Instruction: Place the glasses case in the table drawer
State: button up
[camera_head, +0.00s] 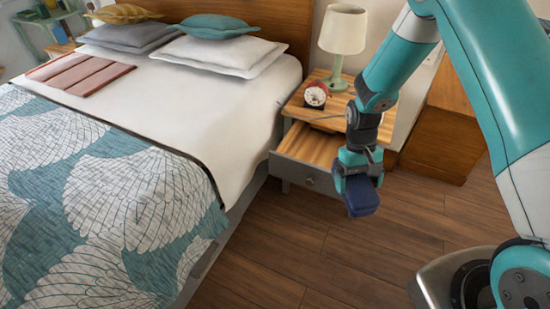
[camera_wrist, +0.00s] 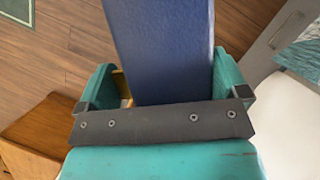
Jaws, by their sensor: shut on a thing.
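The glasses case (camera_head: 361,197) is a dark blue box held in my gripper (camera_head: 357,176). In the wrist view the case (camera_wrist: 162,45) sits between the two teal fingers of my gripper (camera_wrist: 160,85), which is shut on it. The table drawer (camera_head: 310,158) is pulled out from the small bedside table (camera_head: 345,108), and its wooden bottom shows. The gripper and case appear at the drawer's right front side in the head view. The case hangs tilted. I cannot tell its exact height, and the drawer's right end is partly hidden by my arm.
A red alarm clock (camera_head: 316,94) and a green lamp with a cream shade (camera_head: 343,35) stand on the table. The bed (camera_head: 110,190) is at the left. A wooden cabinet (camera_head: 446,130) stands at the right. Wood floor (camera_head: 300,250) is clear in front.

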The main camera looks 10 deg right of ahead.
aim_at(323, 160)
jog(key=u, duration=0.45)
jog(key=i, duration=1)
